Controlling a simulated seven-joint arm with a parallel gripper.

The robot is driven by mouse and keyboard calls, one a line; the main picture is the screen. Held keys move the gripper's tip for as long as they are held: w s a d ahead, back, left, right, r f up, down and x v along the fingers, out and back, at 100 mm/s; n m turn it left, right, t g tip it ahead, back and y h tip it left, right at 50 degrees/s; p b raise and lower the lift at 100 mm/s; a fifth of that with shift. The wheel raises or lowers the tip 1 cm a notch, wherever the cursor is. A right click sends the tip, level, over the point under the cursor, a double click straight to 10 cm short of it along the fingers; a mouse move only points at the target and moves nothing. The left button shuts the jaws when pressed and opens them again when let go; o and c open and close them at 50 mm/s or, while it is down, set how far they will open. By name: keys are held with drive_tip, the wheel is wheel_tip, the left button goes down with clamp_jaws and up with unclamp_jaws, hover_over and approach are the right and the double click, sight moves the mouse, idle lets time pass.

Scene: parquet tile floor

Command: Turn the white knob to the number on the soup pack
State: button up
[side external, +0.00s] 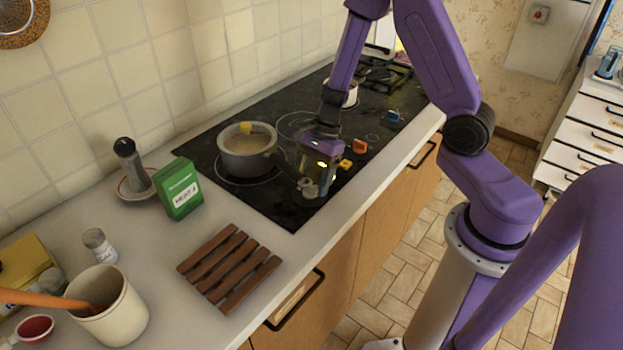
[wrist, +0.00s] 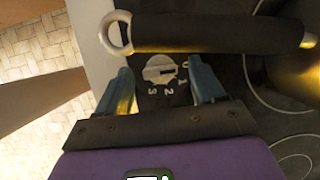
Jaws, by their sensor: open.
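The white knob (wrist: 160,70) sits on the black hob, with the numbers 3, 2 and 1 showing around it in the wrist view. It also shows in the side view (side external: 308,188), partly covered by my gripper. My gripper (wrist: 161,80) is open, with one blue-grey finger on each side of the knob. I cannot tell whether the fingers touch it. The green soup pack (side external: 180,190) stands upright on the counter to the left of the hob. Its white label appears to read "HEAT 4".
A pot (side external: 248,160) stands close to my gripper, and its black handle (wrist: 215,33) crosses just beyond the knob. A wooden trivet (side external: 229,269) lies on the counter.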

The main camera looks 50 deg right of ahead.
drive_tip(key=shift+a+f, duration=0.1)
drive_tip(key=shift+f, duration=0.15)
drive_tip(key=shift+c, duration=0.3)
drive_tip(key=c, duration=1)
drive_tip(key=shift+m, duration=0.4)
drive_tip(key=m+t, duration=0.1)
drive_tip(key=m, duration=0.2)
drive_tip(key=shift+s, duration=0.15)
drive_tip(key=shift+m+t+h, duration=0.5)
drive_tip(key=shift+m+t, duration=0.4)
drive_tip(key=shift+m, duration=1.2)
